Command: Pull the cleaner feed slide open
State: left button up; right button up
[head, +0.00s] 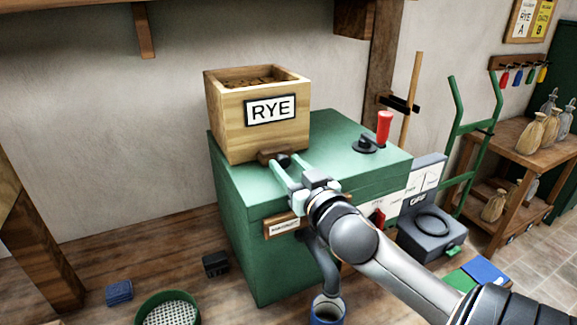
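The green cleaner (238,190) stands against the wall with a wooden hopper labelled RYE (226,118) on top. The feed slide (266,156) is a small brown wooden piece at the foot of the hopper's front, with a dark knob (284,159). My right gripper (287,163) reaches in from the lower right over the cleaner's top. Its two pale fingers are apart, one on each side of the knob. I cannot tell whether either finger touches it. The slide's inner part is hidden under the hopper. My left gripper is not in view.
A grey scale (430,232) stands right of the cleaner. On the floor are a round green sieve (167,311), a blue block (119,292) and a dark block (215,263). A green hand truck (459,130) stands behind.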

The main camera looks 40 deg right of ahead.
grip_shut()
dwell(1.0)
